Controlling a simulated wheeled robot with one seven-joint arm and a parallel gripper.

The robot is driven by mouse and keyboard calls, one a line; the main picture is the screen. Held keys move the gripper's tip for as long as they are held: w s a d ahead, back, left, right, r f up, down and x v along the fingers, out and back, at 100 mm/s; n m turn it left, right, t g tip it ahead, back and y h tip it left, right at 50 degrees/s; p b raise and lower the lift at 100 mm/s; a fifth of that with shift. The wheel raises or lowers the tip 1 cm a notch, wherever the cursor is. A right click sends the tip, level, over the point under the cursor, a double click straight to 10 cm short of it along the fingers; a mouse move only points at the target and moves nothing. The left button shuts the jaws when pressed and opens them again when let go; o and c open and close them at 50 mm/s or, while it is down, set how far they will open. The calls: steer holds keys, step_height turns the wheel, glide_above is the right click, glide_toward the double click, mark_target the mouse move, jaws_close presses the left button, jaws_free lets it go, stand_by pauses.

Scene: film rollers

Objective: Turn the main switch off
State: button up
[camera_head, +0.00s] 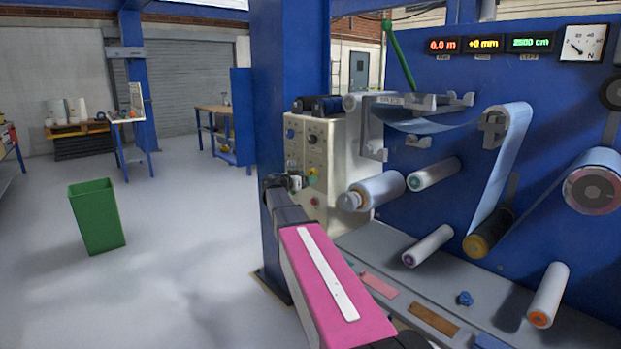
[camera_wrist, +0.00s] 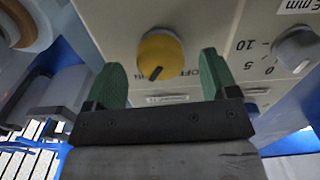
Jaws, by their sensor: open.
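The main switch appears to be the round yellow knob (camera_wrist: 160,56) on the cream control panel (camera_wrist: 225,25). In the wrist view it lies just beyond my gripper (camera_wrist: 160,72), between the two green fingers. The fingers are open, and I cannot tell whether they touch the knob. The knob's dark pointer mark faces down in that view, and an "OFF" label is printed beside it. In the head view the yellow knob (camera_head: 313,175) shows small on the cream control box (camera_head: 335,160), with my gripper (camera_head: 296,181) close in front of it.
A grey knob (camera_wrist: 295,47) with a number scale is to the right of my fingers. A white roller (camera_head: 380,190) juts out beside the control box. The blue machine frame (camera_head: 292,70) stands close to my arm. The floor at left is open around a green bin (camera_head: 97,216).

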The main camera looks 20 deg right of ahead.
steer(key=shift+x, duration=1.2)
steer(key=c, duration=0.9)
steer(key=shift+c, duration=0.2)
steer(key=shift+n, duration=0.4)
steer(key=n, duration=0.3)
steer(key=shift+s, duration=0.1)
steer(key=n, duration=0.3)
steer(key=shift+n, duration=0.3)
steer(key=n, duration=0.6)
steer(key=shift+s+r+n, duration=0.15)
steer(key=shift+n, duration=0.15)
